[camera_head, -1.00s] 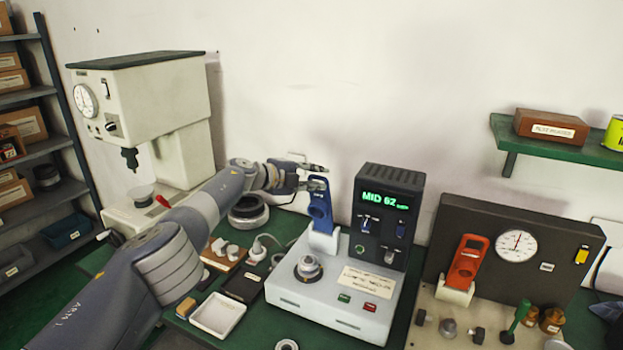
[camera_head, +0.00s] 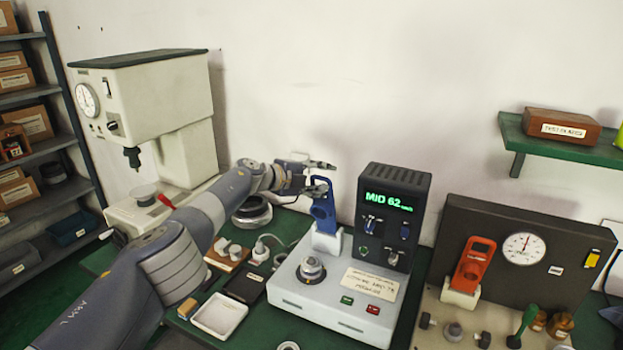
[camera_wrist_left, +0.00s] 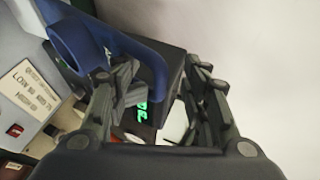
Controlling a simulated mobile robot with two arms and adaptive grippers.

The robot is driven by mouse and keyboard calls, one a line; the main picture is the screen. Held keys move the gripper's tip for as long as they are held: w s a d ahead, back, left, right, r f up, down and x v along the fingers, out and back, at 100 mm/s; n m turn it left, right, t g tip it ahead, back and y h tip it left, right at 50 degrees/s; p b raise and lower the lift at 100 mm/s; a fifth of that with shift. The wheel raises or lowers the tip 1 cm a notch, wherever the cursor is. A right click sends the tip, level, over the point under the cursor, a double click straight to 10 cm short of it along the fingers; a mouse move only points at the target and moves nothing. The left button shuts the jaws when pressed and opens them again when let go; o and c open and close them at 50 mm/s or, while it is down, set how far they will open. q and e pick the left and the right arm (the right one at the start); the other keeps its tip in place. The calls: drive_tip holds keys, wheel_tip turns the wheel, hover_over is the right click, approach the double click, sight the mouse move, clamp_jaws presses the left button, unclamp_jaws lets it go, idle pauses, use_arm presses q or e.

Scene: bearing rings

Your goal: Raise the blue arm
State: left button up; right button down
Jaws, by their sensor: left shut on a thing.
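The blue arm (camera_head: 323,208) stands upright on a white mount at the left side of the grey instrument, beside its display. My left gripper (camera_head: 322,173) reaches in from the left and is at the top end of the blue arm. In the left wrist view the blue arm (camera_wrist_left: 105,38) runs across the upper part and its handle passes between the fingers of my left gripper (camera_wrist_left: 155,95), which is shut on it. My right gripper is in neither view.
The instrument's display (camera_head: 388,202) reads "MID 62". A dark panel with a red lever (camera_head: 474,263) and a dial (camera_head: 524,248) stands to the right. A white tray (camera_head: 220,315) and a dark box (camera_head: 243,288) lie in front. A large cream machine (camera_head: 150,90) stands behind left.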

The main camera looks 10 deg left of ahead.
use_arm(q)
drive_tip(key=shift+w+a+r, duration=0.1)
drive_tip(key=shift+a+r, duration=0.2)
drive_tip(key=shift+r, duration=0.2)
drive_tip(key=shift+a+r, duration=0.1)
drive_tip(key=shift+a, duration=0.25)
drive_tip(key=s+v, duration=0.1)
drive_tip(key=v, duration=0.5)
drive_tip(key=shift+d+f, duration=0.25)
drive_tip(key=shift+f, duration=0.1)
